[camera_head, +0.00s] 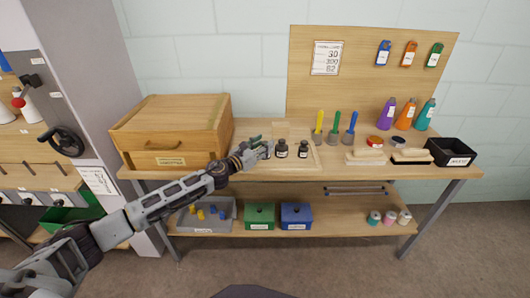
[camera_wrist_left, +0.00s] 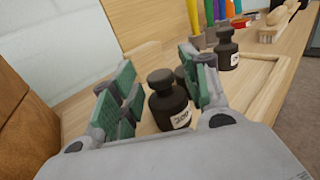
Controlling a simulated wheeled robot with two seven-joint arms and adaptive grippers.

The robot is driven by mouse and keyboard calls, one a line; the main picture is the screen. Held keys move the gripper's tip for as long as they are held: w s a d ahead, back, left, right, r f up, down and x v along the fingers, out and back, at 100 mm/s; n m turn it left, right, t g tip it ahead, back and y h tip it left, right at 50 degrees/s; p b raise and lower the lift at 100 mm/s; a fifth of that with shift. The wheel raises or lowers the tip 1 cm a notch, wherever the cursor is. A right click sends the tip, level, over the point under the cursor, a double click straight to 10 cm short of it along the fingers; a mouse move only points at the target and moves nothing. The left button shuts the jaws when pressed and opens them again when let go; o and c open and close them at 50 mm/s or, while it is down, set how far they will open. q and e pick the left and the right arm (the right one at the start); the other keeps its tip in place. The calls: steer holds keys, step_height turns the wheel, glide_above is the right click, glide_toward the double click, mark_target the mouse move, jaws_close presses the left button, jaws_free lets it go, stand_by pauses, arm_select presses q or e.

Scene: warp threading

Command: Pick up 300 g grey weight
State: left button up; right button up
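Dark grey knobbed weights stand in a shallow wooden tray (camera_head: 290,168) on the bench. In the head view one weight (camera_head: 281,149) is just right of my left gripper (camera_head: 262,149), and another weight (camera_head: 303,149) is farther right. In the left wrist view a weight (camera_wrist_left: 169,102) stands upright between and beyond the green-padded fingers of my left gripper (camera_wrist_left: 160,90). Its white label shows three digits, the first unclear. Another dark piece is partly hidden behind it, and a second weight (camera_wrist_left: 227,50) stands beyond the right finger. The gripper is open. My right gripper is out of view.
A wooden chest (camera_head: 172,125) stands close behind my left arm. Yellow, green and blue tools (camera_head: 335,130), brushes (camera_head: 366,157) and a black bin (camera_head: 451,153) are to the right. The lower shelf holds a green box (camera_head: 259,216) and a blue box (camera_head: 296,216).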

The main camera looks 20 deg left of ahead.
mark_target(263, 144)
arm_select(q)
steer(key=shift+s, duration=0.1)
jaws_close()
steer(key=shift+f, duration=0.1)
stand_by(0.3)
step_height(263, 144, up, 8)
steer(key=p, duration=0.4)
steer(key=shift+r, duration=0.2)
steer(key=shift+r+p, duration=0.45)
steer(key=shift+r, duration=0.55)
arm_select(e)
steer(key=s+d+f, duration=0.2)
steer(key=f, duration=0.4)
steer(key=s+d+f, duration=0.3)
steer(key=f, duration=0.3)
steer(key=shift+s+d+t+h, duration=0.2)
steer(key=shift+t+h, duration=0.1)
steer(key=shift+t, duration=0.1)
